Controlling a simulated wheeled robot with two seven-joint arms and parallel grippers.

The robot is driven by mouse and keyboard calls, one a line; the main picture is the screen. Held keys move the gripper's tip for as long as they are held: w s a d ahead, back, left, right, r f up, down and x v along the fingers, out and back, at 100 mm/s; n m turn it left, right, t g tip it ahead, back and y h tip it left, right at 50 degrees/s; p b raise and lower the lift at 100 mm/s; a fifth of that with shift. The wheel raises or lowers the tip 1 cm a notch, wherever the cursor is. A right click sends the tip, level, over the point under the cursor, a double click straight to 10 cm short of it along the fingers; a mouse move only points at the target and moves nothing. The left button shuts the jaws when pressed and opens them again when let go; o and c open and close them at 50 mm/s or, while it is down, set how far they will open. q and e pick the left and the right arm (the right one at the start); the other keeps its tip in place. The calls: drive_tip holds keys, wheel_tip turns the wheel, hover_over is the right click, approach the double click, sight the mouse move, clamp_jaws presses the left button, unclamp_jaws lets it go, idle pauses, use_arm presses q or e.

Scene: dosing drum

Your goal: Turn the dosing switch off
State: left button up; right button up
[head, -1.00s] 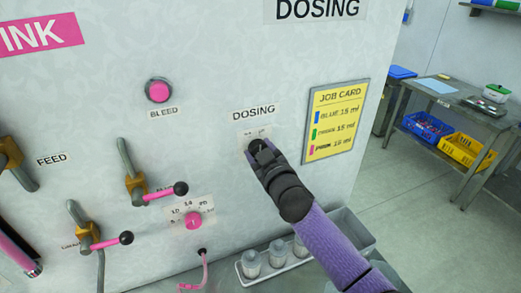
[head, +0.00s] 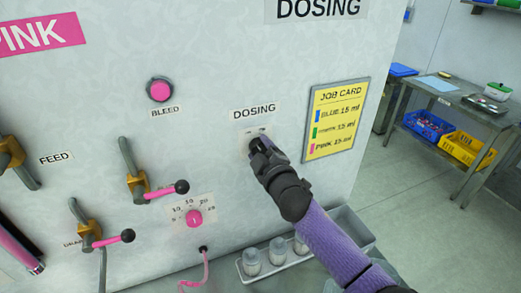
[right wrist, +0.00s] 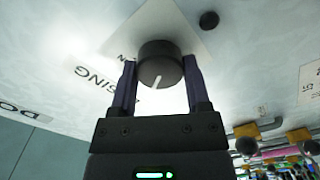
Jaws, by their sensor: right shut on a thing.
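The dosing switch is a dark round knob (right wrist: 158,60) with a white pointer line, on a white plate (right wrist: 180,30) on the panel. My right gripper (right wrist: 160,82) is shut on it, one purple finger on each side of the knob. In the head view my right gripper (head: 259,147) is at the switch, below the DOSING label (head: 254,112), and hides most of the knob. The small lettering on the plate is partly hidden, so I cannot tell the switch's setting. My left gripper is not in view.
Left of the switch are the pink bleed button (head: 160,90), a pink dial (head: 194,217) and pink-handled valves (head: 167,190). The job card (head: 336,118) hangs to the right. Below, a tray (head: 285,262) holds clear bottles. A side table (head: 460,100) stands far right.

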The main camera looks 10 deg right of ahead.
idle(0.4)
drive_tip(key=o, duration=1.3)
drive_tip(key=s, duration=0.3)
drive_tip(key=s+d, duration=0.1)
drive_tip(key=s, duration=0.2)
drive_tip(key=s+d, duration=0.1)
drive_tip(key=s, duration=0.2)
drive_tip(key=shift+s, duration=0.4)
